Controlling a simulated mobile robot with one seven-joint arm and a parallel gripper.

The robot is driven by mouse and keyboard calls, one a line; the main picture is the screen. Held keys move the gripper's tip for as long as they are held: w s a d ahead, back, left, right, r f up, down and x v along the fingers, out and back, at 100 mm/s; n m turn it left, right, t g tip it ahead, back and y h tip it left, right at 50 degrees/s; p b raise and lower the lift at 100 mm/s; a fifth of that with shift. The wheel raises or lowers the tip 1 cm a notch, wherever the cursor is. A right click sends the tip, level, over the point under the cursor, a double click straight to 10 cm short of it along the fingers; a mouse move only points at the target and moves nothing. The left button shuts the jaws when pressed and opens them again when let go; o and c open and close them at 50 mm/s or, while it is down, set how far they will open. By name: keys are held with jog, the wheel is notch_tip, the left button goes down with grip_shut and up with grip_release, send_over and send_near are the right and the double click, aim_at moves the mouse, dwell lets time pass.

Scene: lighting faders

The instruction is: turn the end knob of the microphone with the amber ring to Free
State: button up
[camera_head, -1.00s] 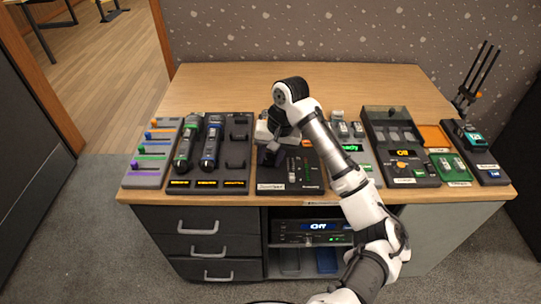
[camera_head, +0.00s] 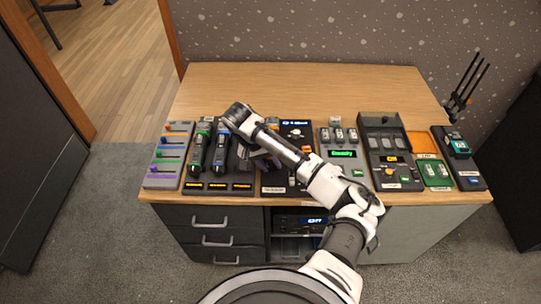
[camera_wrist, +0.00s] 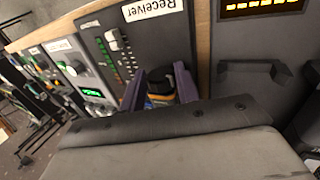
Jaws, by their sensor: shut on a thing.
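The microphone with the amber ring (camera_wrist: 160,88) is between my gripper's two purple fingers in the wrist view. Its black end points up in the picture, with the amber band just below; the rest is hidden behind my gripper body. I cannot read the end knob's setting. My gripper (camera_wrist: 160,92) is shut on it, above the seam between the receiver panel (camera_wrist: 150,40) and the microphone rack (camera_wrist: 232,50). In the head view my gripper (camera_head: 264,160) is largely covered by my arm. The rack's bracket (camera_wrist: 255,72) beside it looks empty.
Microphones with a green ring (camera_head: 199,151) and a blue ring (camera_head: 220,150) lie left of my gripper. Faders (camera_head: 170,152) stand at the far left. A unit with a lit green display (camera_head: 343,154) stands to the right. The desk's back strip (camera_head: 300,85) is clear.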

jog(key=shift+h, duration=0.3)
jog(key=o, duration=1)
jog(key=shift+f, duration=0.15)
